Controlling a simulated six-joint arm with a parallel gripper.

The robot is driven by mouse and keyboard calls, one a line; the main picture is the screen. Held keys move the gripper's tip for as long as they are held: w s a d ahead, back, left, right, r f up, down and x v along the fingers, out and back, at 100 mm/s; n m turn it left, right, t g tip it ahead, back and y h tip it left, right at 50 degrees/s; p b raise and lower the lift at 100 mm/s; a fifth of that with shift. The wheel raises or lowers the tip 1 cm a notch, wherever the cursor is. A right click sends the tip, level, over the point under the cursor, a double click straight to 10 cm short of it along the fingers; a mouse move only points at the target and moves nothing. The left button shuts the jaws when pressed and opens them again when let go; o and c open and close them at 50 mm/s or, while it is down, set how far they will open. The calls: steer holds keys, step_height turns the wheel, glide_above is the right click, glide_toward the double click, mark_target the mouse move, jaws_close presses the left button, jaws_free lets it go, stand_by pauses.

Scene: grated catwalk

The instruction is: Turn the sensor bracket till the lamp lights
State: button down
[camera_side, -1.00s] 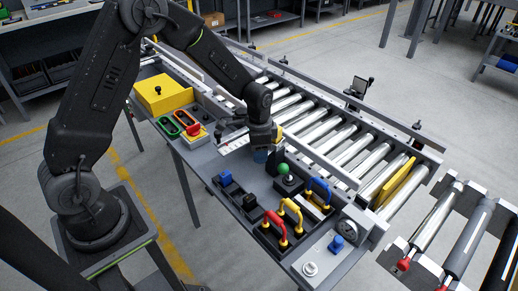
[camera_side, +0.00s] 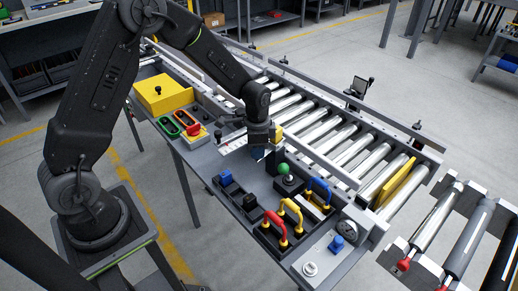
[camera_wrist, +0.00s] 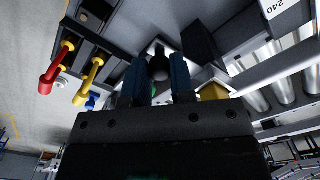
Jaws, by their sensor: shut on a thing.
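My gripper (camera_side: 262,150) points down over the panel beside the roller conveyor. In the wrist view its two blue fingers (camera_wrist: 160,80) are closed on either side of a dark part with a rounded end (camera_wrist: 159,67), which I take to be the sensor bracket. In the side view my gripper hides most of that part. A yellow block (camera_side: 277,131) shows just behind my gripper, and also in the wrist view (camera_wrist: 214,92). I cannot pick out the lamp for sure or see one lit.
A green-knobbed lever (camera_side: 283,169) stands close right of my gripper. Red, yellow and blue handles (camera_side: 290,210) stand nearer the front. A red knob (camera_side: 194,130) and yellow box (camera_side: 164,94) are to the left. Conveyor rollers (camera_side: 330,135) lie behind.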

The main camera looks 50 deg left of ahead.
steer(key=shift+a+m, duration=0.6)
steer(key=shift+m, duration=0.2)
steer(key=c, duration=1)
jaws_free()
steer(key=shift+o, duration=0.2)
steer(key=shift+r, duration=0.1)
step_height(320, 180, up, 14)
